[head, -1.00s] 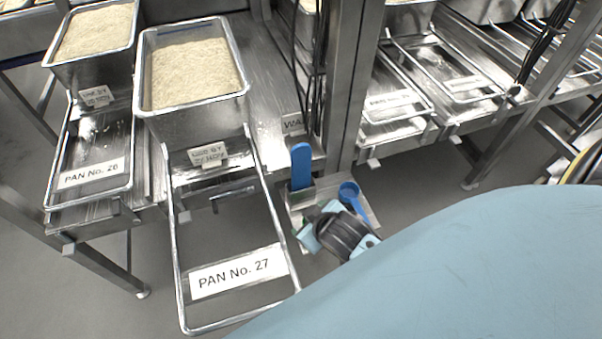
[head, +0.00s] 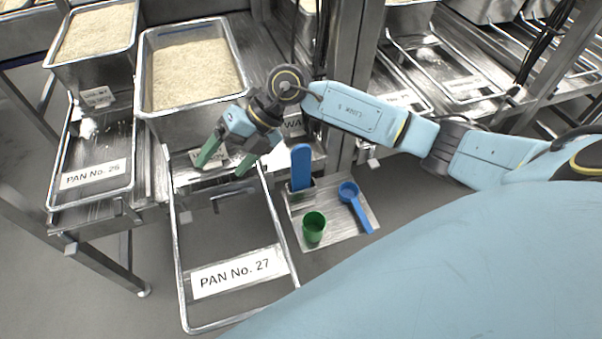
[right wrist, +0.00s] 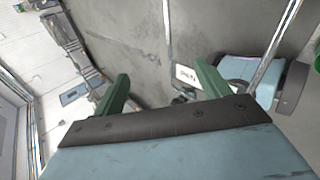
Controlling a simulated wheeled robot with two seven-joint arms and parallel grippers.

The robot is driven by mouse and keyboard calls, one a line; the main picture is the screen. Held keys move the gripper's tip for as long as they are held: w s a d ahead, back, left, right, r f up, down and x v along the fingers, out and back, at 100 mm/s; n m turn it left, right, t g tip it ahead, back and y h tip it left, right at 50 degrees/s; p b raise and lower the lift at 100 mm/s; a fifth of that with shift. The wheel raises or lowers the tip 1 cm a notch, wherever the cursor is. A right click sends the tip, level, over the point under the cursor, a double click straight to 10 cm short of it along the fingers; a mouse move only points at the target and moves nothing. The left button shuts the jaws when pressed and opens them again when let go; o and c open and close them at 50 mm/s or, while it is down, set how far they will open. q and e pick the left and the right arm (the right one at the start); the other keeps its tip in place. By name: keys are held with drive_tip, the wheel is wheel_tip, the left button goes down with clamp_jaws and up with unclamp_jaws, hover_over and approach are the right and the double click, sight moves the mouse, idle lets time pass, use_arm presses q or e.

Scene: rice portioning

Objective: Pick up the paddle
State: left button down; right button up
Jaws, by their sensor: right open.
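The blue paddle (head: 301,166) stands upright in a small metal holder (head: 301,199) at the end of the bench. My right gripper (head: 225,163) is to the left of the paddle, over the front of the near rice pan. Its green fingers are spread and nothing is between them. In the right wrist view, the two open fingers (right wrist: 163,88) show with a gap over the grey floor. I cannot make out the paddle in that view. My left gripper is not in view.
A blue scoop (head: 348,192) and a green cup (head: 314,227) rest on a small metal tray (head: 318,241) by the paddle. A rice pan (head: 188,128) stands behind a frame labelled PAN No. 27 (head: 238,272). A metal post (head: 352,110) rises behind the tray.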

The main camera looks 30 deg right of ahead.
drive_tip(key=d+h, duration=0.3)
drive_tip(key=d, duration=0.2)
drive_tip(key=w+d+m+h, duration=0.1)
drive_tip(key=d+h, duration=0.2)
drive_tip(key=d, duration=0.3)
drive_tip(key=w+d+g+h, duration=0.1)
drive_tip(key=d+h, duration=0.2)
drive_tip(key=d, duration=0.3)
drive_tip(key=shift+w+d+f+m, duration=0.1)
drive_tip(key=shift+d+m, duration=0.1)
drive_tip(key=shift+m, duration=0.1)
hover_over(301, 157)
drive_tip(key=f, duration=0.7)
drive_tip(key=shift+w+a, duration=0.1)
drive_tip(key=shift+w, duration=0.15)
drive_tip(key=shift+s+d+f+b, duration=0.15)
drive_tip(key=shift+f+b, duration=0.1)
drive_tip(key=shift+f, duration=1.3)
drive_tip(key=shift+s+d+f+b, duration=0.1)
drive_tip(key=shift+f+b, duration=0.1)
drive_tip(key=shift+f, duration=1.35)
drive_tip(key=c, duration=1)
drive_tip(key=shift+r, duration=0.1)
drive_tip(key=shift+c, duration=0.2)
drive_tip(key=shift+w+r, duration=0.1)
